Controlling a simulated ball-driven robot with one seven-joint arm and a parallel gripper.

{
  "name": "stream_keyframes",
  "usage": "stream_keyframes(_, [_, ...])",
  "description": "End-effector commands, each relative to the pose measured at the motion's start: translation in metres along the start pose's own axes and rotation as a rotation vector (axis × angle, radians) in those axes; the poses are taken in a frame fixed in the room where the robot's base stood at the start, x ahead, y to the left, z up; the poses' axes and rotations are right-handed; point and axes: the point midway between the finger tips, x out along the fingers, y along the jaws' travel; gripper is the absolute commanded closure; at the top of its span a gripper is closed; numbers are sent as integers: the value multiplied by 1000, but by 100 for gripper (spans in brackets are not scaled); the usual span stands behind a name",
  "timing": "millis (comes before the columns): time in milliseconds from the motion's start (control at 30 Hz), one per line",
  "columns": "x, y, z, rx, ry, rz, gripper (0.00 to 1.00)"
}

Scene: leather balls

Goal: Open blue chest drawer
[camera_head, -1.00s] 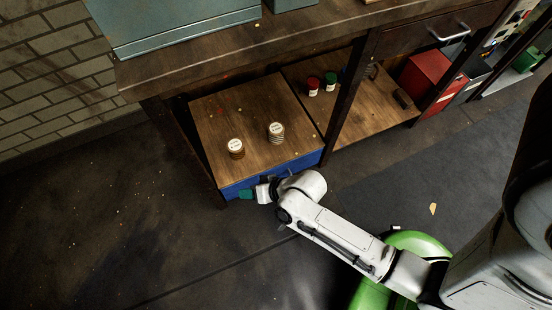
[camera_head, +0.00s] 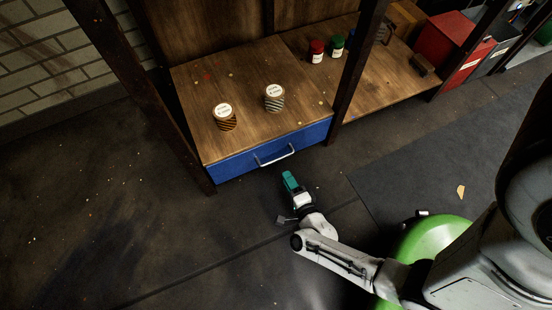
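The blue chest drawer (camera_head: 240,160) is the blue front below the wooden chest top, under the workbench. It looks shut, its front in line with the wooden top's edge. Its silver bar handle (camera_head: 274,158) is in full view at the middle of the front. My gripper (camera_head: 289,178), with teal fingers, is in front of the drawer, a little below and right of the handle in the picture. It appears apart from the handle. The finger gap is too small to make out.
Two labelled jars, one brown (camera_head: 225,118) and one striped (camera_head: 274,98), stand on the chest top. A dark bench leg (camera_head: 160,110) is at the left and another (camera_head: 357,75) at the right. The red box (camera_head: 446,50) stands further right. The floor in front is clear.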

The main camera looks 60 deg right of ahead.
Motion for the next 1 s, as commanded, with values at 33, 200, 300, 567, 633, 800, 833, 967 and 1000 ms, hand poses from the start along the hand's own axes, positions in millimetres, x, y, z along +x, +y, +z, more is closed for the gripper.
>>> stream_keyframes(33, [7,0,0,1,2,-4,65])
stream_keyframes(200, [36,1,1,0,0,-5,65])
stream_keyframes(300, [55,1,1,0,0,-5,65])
stream_keyframes(567, [92,0,1,-2,-1,-2,65])
stream_keyframes(633, [97,0,1,-2,-1,-1,65])
stream_keyframes(800, [102,-2,0,-3,-1,-1,65])
stream_keyframes(833, [102,-2,0,-3,-1,-1,65])
stream_keyframes(967, [102,-2,0,-3,-2,-1,65])
stream_keyframes(1000, [102,-2,1,-3,-2,-1,65])
